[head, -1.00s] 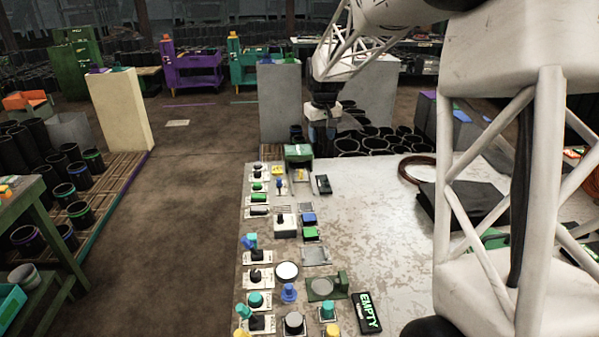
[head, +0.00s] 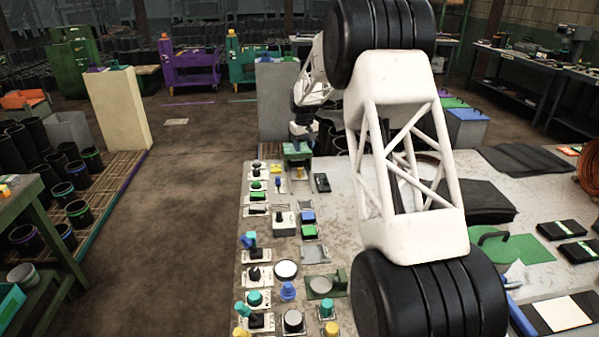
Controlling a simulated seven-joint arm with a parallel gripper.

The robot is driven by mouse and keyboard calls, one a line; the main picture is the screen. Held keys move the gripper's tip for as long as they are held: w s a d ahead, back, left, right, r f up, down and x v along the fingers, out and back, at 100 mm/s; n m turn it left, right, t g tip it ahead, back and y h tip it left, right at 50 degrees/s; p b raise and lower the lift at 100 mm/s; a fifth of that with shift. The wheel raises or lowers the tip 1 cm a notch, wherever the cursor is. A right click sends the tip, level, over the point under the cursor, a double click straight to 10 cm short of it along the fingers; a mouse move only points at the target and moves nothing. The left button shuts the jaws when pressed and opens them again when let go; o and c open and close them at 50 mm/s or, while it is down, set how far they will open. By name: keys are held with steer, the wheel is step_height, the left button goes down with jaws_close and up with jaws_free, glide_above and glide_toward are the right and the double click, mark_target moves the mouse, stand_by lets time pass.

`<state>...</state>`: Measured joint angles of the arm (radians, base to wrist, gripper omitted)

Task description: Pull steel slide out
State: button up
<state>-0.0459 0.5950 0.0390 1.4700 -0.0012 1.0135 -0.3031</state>
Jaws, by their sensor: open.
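In the head view my gripper (head: 301,140) is at the far end of the bench, right at the green housing (head: 298,154). Its jaws are small and dark here. They are open, with nothing seen held between them. Whether they touch the housing cannot be told. I cannot pick out the steel slide for certain; it may belong to the green housing, where the gripper and shadow hide detail.
Several knobs and buttons on plates line the left edge of the worn white bench (head: 338,210). A black block (head: 322,182) lies right of the housing. A grey panel (head: 277,100) stands behind. My arm covers the bench's middle. Black pads and a green mat (head: 515,248) lie at right.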

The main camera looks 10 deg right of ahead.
glide_above(300, 170)
steer(key=w, duration=0.1)
steer(key=shift+n, duration=0.3)
step_height(300, 170, down, 8)
steer(key=shift+r, duration=0.25)
steer(key=shift+f, duration=0.1)
steer(key=shift+f, duration=3.8)
jaws_close()
